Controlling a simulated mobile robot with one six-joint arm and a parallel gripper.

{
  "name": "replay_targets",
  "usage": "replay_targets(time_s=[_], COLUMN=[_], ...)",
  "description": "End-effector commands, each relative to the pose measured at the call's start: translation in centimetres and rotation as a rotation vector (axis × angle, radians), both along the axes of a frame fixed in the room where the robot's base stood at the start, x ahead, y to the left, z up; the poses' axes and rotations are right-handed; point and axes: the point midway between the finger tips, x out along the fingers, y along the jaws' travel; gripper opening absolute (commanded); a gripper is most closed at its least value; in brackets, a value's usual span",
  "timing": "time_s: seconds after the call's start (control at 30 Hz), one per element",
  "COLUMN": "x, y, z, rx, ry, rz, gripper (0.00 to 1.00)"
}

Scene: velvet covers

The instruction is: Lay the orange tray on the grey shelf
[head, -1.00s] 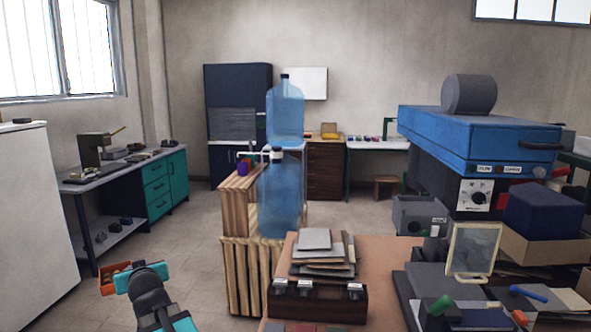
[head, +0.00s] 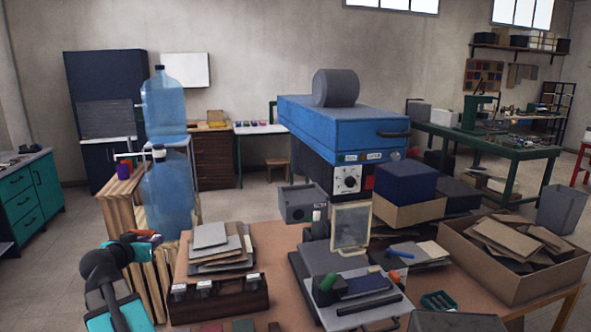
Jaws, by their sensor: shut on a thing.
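My gripper (head: 134,243) is at the lower left of the head view, in front of the wooden crates, and its fingers are small and partly hidden by my arm. It is shut on the orange tray (head: 152,237), of which only a small edge shows beyond the gripper. The tray is held off the floor; what lies in it is hard to make out. I cannot tell whether that is the grey shelf meant.
Slatted wooden crates (head: 122,210) with large blue water bottles (head: 165,105) stand just beyond my gripper. A cluttered worktable (head: 270,240) fills the front, with a blue machine (head: 340,125) and a carton of cardboard (head: 515,250). Open floor lies behind it.

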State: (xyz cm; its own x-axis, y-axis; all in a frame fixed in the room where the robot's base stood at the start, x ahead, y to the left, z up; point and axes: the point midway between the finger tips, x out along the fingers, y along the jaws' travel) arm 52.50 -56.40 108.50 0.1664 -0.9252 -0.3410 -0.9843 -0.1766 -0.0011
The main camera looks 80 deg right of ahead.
Motion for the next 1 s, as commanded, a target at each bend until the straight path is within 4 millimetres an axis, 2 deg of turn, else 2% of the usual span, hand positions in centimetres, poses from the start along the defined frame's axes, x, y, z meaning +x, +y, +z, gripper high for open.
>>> replay_targets(time_s=[0.03, 0.2, 0.5, 0.73, 1.0], x=[-1.5, -6.9, -16.9, -24.9, -34.4], y=[-1.3, -4.5, -8.7, -10.5, -11.4], z=[1.0, 3.2, 7.6, 11.4, 16.1], rx=[-0.002, -0.002, -0.002, -0.003, -0.002], ry=[-0.001, -0.001, -0.001, -0.003, -0.002], rz=[-0.052, -0.231, -0.549, -0.794, -1.055], gripper=[0.01, 0.01, 0.01, 0.01, 0.01])
